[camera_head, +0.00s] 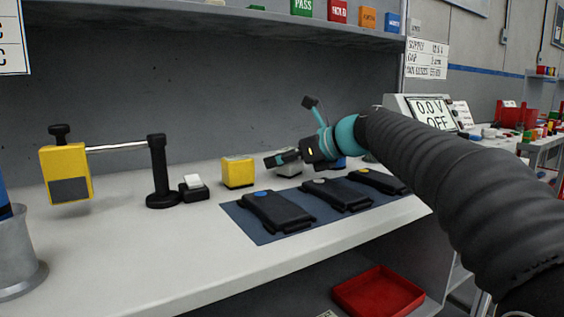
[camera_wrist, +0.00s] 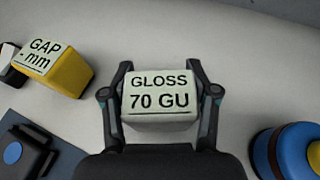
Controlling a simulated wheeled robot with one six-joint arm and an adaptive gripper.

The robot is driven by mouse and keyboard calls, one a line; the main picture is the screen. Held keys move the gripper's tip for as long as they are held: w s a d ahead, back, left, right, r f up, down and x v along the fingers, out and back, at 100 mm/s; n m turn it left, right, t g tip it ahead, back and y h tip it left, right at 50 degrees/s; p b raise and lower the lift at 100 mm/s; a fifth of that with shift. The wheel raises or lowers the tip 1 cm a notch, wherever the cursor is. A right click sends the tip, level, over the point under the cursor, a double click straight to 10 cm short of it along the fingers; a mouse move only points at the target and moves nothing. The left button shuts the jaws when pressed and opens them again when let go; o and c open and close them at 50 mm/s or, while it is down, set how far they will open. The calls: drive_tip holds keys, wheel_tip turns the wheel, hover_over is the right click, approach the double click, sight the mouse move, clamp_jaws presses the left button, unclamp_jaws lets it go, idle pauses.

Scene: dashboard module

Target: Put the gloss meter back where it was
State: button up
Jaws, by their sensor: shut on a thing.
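The gloss meter (camera_wrist: 160,115) is a small pale block whose top reads "GLOSS 70 GU" in the wrist view. My gripper (camera_wrist: 160,72) is shut on it, with one finger against each side. In the head view my gripper (camera_head: 287,158) is over the counter, right of the yellow gap gauge (camera_head: 238,172). The gloss meter (camera_head: 289,170) shows there as a pale patch under the fingers, mostly hidden. I cannot tell whether it touches the counter. The gap gauge (camera_wrist: 62,72) reads "GAP - mm" in the wrist view, left of the gloss meter and apart from it.
A dark mat (camera_head: 252,229) with three black modules lies in front of my gripper. A small black-and-white device (camera_head: 194,187) and a black stand (camera_head: 158,175) are to the left. A blue and yellow round object (camera_wrist: 278,150) is close on the right in the wrist view.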

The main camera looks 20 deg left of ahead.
drive_tip(key=o, duration=1.5)
drive_tip(key=shift+c, duration=0.2)
drive_tip(key=shift+d+r, duration=0.1)
drive_tip(key=v, duration=1.1)
drive_tip(key=shift+s+d+r+p, duration=0.1)
drive_tip(key=shift+d+r+p, duration=0.05)
drive_tip(key=shift+d+p, duration=0.25)
